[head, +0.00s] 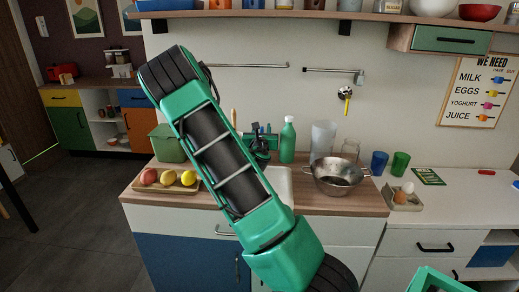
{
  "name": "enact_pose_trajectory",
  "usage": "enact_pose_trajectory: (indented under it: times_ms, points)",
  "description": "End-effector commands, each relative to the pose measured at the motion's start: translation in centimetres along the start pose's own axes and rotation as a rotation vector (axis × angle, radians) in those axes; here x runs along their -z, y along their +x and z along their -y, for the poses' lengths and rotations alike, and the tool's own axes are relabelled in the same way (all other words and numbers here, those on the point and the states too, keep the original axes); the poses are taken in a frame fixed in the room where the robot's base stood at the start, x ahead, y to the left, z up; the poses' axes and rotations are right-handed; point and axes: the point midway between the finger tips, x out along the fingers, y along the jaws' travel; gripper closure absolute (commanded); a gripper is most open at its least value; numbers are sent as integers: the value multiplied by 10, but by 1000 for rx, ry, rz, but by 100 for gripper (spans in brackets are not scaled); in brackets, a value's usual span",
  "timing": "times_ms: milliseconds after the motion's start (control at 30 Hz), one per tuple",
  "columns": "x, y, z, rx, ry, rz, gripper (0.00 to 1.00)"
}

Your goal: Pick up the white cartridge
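I cannot clearly identify the white cartridge. A whitish, cloudy upright cylinder (323,138) stands at the back of the counter behind the metal colander; I cannot tell whether it is the cartridge. My green and black arm crosses the middle of the view and hides part of the counter and sink.
A metal colander (337,176) stands right of the white sink (281,182). A green bottle (288,140) is behind the sink. A fruit tray (167,181) lies at left. Blue (379,163) and green (400,162) cups stand at right. The white worktop at far right has free room.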

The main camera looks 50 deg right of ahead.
Motion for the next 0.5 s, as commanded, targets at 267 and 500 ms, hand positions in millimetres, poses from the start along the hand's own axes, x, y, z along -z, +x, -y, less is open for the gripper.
enact_pose_trajectory:
  times_ms: [267, 500]
  points:
    - [0, 9, 0, 0, -1, -1, 67]
    - [0, 9, 0, 0, -1, -1, 100]
